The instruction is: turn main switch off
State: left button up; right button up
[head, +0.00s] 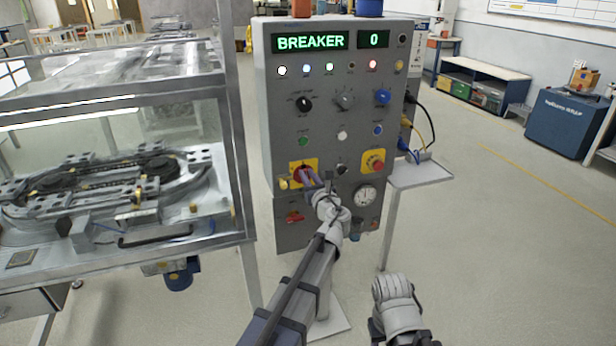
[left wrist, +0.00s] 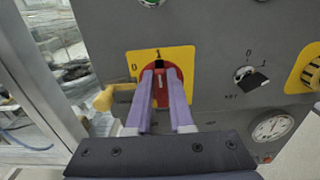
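The main switch (head: 303,172) is a red rotary switch on a yellow plate, low on the left of the grey control cabinet's front. In the left wrist view, the red switch (left wrist: 161,92) has marks 0 at upper left and 1 at top, with a black part at its top by the 1. My left gripper (head: 309,177) is at the switch, its two purple fingers on either side of the red middle. Whether they press on the handle is unclear. My right arm's end (head: 398,308) is low in the head view, away from the cabinet; its fingers are hidden.
The cabinet's display (head: 310,41) reads BREAKER and 0. A yellow padlock-like piece (left wrist: 104,98) hangs left of the switch. A small black selector (head: 342,170) and a red emergency button (head: 375,162) are to the right. A glass-walled ring-track machine (head: 110,190) stands close on the left.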

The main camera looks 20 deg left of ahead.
pick_arm(q)
grip_shut()
jog(key=shift+n, duration=0.3)
jog(key=n, duration=0.4)
jog(key=a+f+n+b, duration=0.1)
jog(key=n, duration=0.3)
jog(key=s+n, duration=0.1)
jog(key=n, duration=0.3)
jog(key=shift+s+a+f+n, duration=0.1)
jog(key=shift+a+f+n, duration=0.1)
jog(key=shift+a+n, duration=0.1)
jog(key=shift+a+f+n+b, duration=0.1)
jog(key=shift+f+n+b, duration=0.15)
jog(key=shift+n, duration=0.9)
jog(key=shift+f+n+b, duration=0.15)
jog(key=shift+n+b, duration=0.15)
jog(key=shift+n, duration=0.85)
jog(key=shift+s, duration=0.1)
